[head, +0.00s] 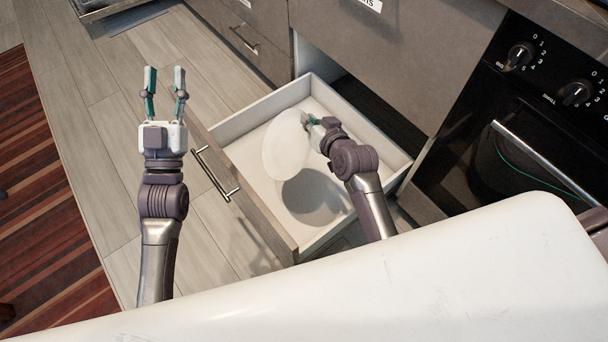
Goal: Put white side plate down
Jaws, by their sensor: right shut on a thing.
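The white side plate (282,150) is in the head view, tilted, over the open drawer (264,112). My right gripper (306,122) is shut on the plate's right rim. The plate casts a round shadow on the drawer floor and appears to be held above it; the exact gap is hard to tell. The drawer floor shows nothing else lying on it. My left gripper (165,80) is open and empty, to the left of the drawer above the wooden floor.
The drawer front with its metal handle (215,173) faces left. A black oven (520,150) with knobs stands to the right. Grey cabinets (385,50) are behind the drawer. A striped rug (40,200) lies at the left. Bare floor surrounds my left gripper.

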